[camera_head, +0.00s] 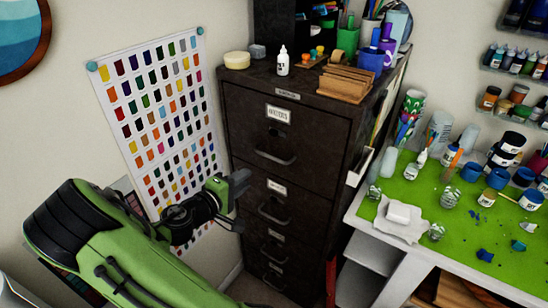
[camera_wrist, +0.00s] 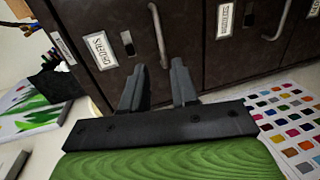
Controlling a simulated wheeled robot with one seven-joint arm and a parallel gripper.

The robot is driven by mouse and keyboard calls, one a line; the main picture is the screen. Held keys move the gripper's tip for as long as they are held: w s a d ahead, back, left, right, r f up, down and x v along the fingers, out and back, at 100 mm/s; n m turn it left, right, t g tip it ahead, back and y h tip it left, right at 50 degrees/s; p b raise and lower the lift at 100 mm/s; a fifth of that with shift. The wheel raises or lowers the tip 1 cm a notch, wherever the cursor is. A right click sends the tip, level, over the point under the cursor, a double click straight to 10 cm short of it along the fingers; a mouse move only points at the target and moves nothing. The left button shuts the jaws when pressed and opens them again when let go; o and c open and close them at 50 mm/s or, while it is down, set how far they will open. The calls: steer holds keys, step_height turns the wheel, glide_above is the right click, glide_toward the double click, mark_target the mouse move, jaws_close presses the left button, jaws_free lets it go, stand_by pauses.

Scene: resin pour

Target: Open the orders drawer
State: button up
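A dark metal filing cabinet (camera_head: 310,150) stands against the wall with several drawers, all shut. The top drawer has a white label (camera_head: 278,114) and a bar handle (camera_head: 275,159). The second drawer has a smaller-looking label (camera_head: 277,187) and handle (camera_head: 272,214). My gripper (camera_head: 241,203) is left of the cabinet front, open and empty. In the wrist view my gripper (camera_wrist: 157,66) has its two fingers apart. The top handle (camera_wrist: 159,36) lies ahead between them, apart from them; the second handle (camera_wrist: 281,20) is farther right.
A white bottle (camera_head: 282,61), a wooden rack (camera_head: 346,83) and cups stand on the cabinet top. A colour chart (camera_head: 160,120) hangs on the left wall. A green-topped table (camera_head: 455,222) with paints and jars stands right. Space before the drawer fronts looks clear.

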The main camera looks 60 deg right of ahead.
mark_target(275, 158)
steer(key=p+x, duration=0.1)
steer(key=x, duration=1.4)
steer(key=shift+s+d, duration=0.15)
steer(key=shift+d, duration=0.25)
steer(key=shift+c, duration=0.3)
jaws_close()
steer(key=shift+a+f, duration=0.1)
